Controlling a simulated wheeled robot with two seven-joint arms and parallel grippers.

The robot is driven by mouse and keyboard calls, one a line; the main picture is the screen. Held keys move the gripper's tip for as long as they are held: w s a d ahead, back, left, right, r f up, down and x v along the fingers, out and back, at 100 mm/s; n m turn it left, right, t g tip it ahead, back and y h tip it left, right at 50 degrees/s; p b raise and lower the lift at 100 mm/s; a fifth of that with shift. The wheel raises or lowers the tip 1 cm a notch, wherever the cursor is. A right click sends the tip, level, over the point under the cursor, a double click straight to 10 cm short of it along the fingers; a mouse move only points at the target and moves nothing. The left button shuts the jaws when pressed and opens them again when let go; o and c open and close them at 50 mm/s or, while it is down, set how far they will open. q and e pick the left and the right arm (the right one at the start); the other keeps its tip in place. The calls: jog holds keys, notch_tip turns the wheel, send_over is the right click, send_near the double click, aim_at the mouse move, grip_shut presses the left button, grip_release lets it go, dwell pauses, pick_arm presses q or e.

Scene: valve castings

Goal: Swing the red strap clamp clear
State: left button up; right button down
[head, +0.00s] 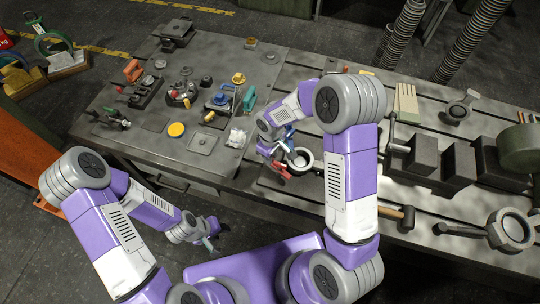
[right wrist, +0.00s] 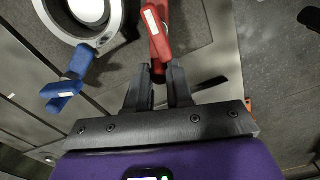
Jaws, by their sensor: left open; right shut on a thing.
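The red strap clamp (right wrist: 157,30) runs up from between the fingers of my right gripper (right wrist: 158,78) in the right wrist view. The gripper is shut on its near end. In the head view the red clamp (head: 281,171) shows beside a round, ring-topped grey casting (head: 302,159). The casting (right wrist: 85,28) is cut off by the top edge in the wrist view, left of the red clamp. A blue strap clamp (right wrist: 66,88) lies below left of it. My arm partly hides my right gripper (head: 274,157) in the head view. My left gripper (head: 212,238) is open and empty, low in front of the table.
The slotted steel table (head: 262,203) carries dark step blocks (head: 424,154), a mallet (head: 393,212) and a ring-ended casting (head: 508,230) at right. Small parts, a yellow disc (head: 176,130) and fixtures crowd the left side.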

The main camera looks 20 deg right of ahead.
dwell(0.3)
jog(key=c, duration=1)
grip_release()
notch_tip(320, 180, up, 8)
jog(key=shift+f+p, duration=0.15)
jog(key=shift+p, duration=0.65)
jog(key=shift+f, duration=0.1)
